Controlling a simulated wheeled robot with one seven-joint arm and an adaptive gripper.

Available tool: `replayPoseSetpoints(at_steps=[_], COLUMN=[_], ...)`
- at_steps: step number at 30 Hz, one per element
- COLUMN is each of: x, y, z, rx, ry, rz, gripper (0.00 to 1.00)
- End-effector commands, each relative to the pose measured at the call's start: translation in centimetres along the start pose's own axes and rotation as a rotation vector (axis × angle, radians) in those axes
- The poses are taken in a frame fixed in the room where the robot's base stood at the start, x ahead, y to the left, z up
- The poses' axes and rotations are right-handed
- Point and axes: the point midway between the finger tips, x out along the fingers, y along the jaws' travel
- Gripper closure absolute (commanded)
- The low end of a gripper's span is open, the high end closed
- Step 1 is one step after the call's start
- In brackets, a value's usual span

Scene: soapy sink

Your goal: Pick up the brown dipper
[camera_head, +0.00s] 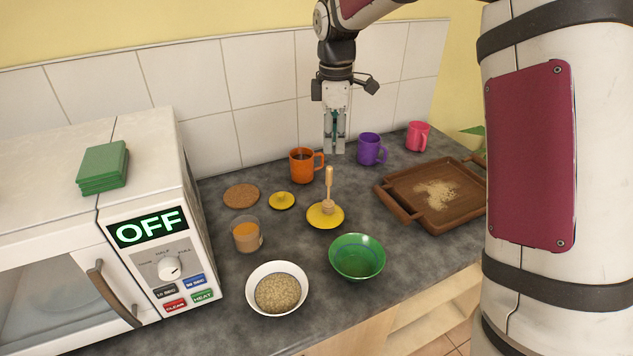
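The brown dipper (329,188) stands upright, handle up, on a yellow saucer (316,218) near the middle of the counter. Its light wooden handle is clear, and its thicker head rests on the saucer. My gripper (335,150) points down above and behind the dipper, apart from it. Its two fingers show close side by side, with a dark green part between them higher up. From this angle I cannot tell how far they are open. Nothing shows hanging from the fingertips.
Around the dipper are an orange mug (301,165), a small yellow lid (281,201), a glass of orange liquid (246,236), a green bowl (357,262) and a white bowl of grain (258,309). A wooden tray (398,208) and a purple mug (370,149) stand right; a microwave (165,220) left.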

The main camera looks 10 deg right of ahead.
Motion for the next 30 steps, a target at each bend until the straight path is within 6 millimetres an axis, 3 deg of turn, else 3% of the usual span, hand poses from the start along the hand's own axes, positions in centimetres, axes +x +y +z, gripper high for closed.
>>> replayPoseSetpoints(at_steps=[3,7,21,30], x=[2.3,3.5,10.9,13.1], y=[1.6,2.2,1.9,1.6], z=[-0.3,-0.4,-0.5,-0.7], rx=[-0.068,-0.105,-0.11,-0.109], ry=[0.009,0.014,0.014,0.014], rz=[-0.029,-0.042,-0.045,-0.046], gripper=[0.71,0.71,0.71,0.71])
